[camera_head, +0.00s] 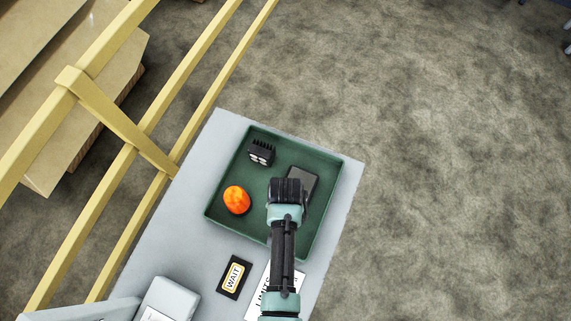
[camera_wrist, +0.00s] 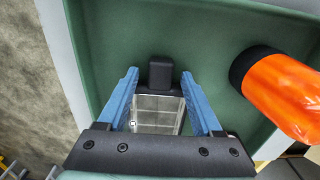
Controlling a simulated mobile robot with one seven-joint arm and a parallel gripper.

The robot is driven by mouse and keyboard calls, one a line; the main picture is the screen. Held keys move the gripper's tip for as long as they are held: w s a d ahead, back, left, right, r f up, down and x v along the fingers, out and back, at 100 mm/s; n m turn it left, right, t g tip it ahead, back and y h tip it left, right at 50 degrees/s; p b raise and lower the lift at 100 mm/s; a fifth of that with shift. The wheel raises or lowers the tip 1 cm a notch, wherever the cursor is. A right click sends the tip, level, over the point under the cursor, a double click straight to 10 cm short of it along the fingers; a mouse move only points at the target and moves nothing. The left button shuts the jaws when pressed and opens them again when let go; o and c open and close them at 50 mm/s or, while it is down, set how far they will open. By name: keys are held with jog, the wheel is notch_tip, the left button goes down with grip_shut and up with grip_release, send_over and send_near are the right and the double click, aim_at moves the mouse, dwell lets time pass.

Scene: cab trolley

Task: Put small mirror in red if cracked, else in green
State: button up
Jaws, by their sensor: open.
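The small mirror (camera_head: 303,178) lies in the green tray (camera_head: 329,206), partly covered by my gripper (camera_head: 287,185) in the head view. In the wrist view the mirror (camera_wrist: 157,108) shows a pale glass face with grid-like lines, a dark rim and a black stub at its far end. A small round mark shows near its lower left. I cannot tell whether the lines are cracks or reflections. My gripper (camera_wrist: 166,75) is open, its blue fingers spread to either side of the mirror in the picture. No red container is in view.
An orange object (camera_head: 236,200) with a black base and a black finned block (camera_head: 261,152) share the tray. A black WAIT card (camera_head: 234,277), a white printed sheet (camera_head: 262,292) and a grey box (camera_head: 168,299) lie nearer. Yellow rails (camera_head: 150,150) run along the left.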

notch_tip(320, 180, up, 12)
jog(key=f, duration=0.1)
jog(key=w+r+t, duration=0.6)
jog(key=w+r, duration=0.7)
jog(key=w, duration=0.1)
jog(key=w+r+n+t, duration=0.1)
jog(key=w+r+t, duration=0.3)
jog(key=r, duration=0.8)
jog(key=w+r+n+t, duration=0.1)
jog(key=w+r+t, duration=0.4)
jog(key=r, duration=0.7)
jog(key=s+d+r+t, duration=0.1)
jog(key=s+r+t, duration=0.15)
jog(key=r, duration=0.65)
jog(key=s+r+t, duration=0.1)
jog(key=r+t, duration=0.2)
jog(key=r, duration=0.5)
jog(key=s+r+t, duration=0.3)
jog(key=s+r, duration=0.2)
jog(key=r, duration=0.3)
jog(key=s+r+n+t, duration=0.1)
jog(key=s+r+t, duration=0.3)
jog(key=r, duration=0.5)
jog(key=shift+s+d+r+n, duration=0.25)
jog(key=shift+s+d, duration=0.2)
jog(key=shift+s, duration=0.7)
jog(key=shift+f, duration=0.1)
